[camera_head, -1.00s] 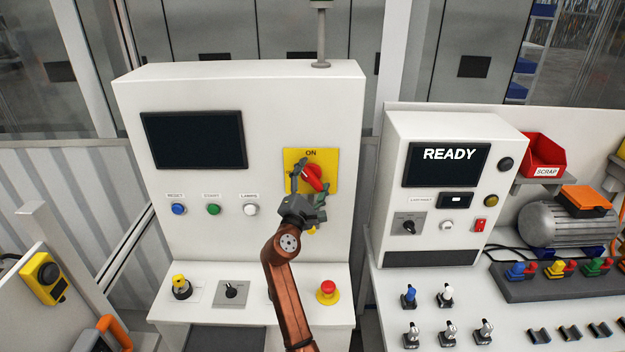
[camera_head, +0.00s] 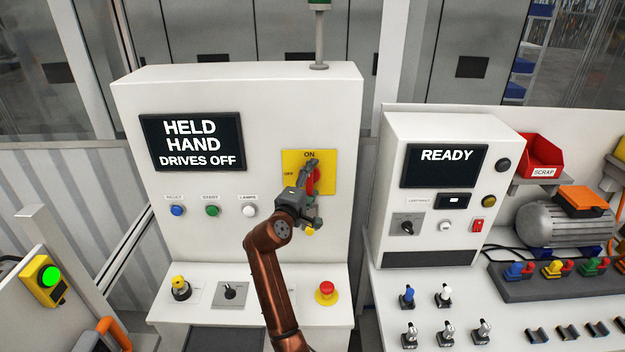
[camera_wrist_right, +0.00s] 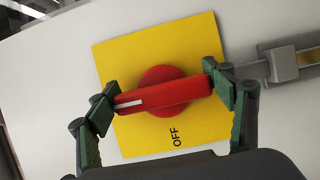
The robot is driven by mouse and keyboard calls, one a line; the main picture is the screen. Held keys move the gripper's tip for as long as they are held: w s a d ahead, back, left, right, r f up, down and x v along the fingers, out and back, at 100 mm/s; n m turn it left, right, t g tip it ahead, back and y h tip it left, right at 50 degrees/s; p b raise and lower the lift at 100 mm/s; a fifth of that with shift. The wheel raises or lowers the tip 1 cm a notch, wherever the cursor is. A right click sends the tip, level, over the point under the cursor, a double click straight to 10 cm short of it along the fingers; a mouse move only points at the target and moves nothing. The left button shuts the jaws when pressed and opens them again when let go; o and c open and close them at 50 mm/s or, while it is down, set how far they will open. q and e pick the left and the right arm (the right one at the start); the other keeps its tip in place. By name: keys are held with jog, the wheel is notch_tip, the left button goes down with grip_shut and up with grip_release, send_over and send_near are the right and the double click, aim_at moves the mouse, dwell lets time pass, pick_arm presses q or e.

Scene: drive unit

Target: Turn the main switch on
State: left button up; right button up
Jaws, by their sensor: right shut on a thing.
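The main switch is a red rotary handle (camera_head: 316,182) on a yellow plate (camera_head: 328,160) on the white cabinet's front. In the head view the handle stands roughly upright, under the ON mark, with OFF at its left. My right gripper (camera_head: 310,178) covers part of it. In the right wrist view the red handle (camera_wrist_right: 165,96) lies between the two green-padded fingers, one at each end, and the gripper (camera_wrist_right: 163,97) is shut on it. A white line marks one end of the handle. My left gripper is not in view.
The cabinet screen (camera_head: 192,142) reads HELD HAND DRIVES OFF. Reset, start and lamps buttons (camera_head: 212,211) sit left of the switch. A red emergency button (camera_head: 326,290) is on the ledge below. The READY unit (camera_head: 447,165) stands to the right.

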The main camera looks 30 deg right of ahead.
jog(key=shift+f, duration=0.1)
dwell(0.3)
jog(key=o, duration=1.2)
jog(key=shift+c, duration=0.2)
jog(key=v, duration=1.2)
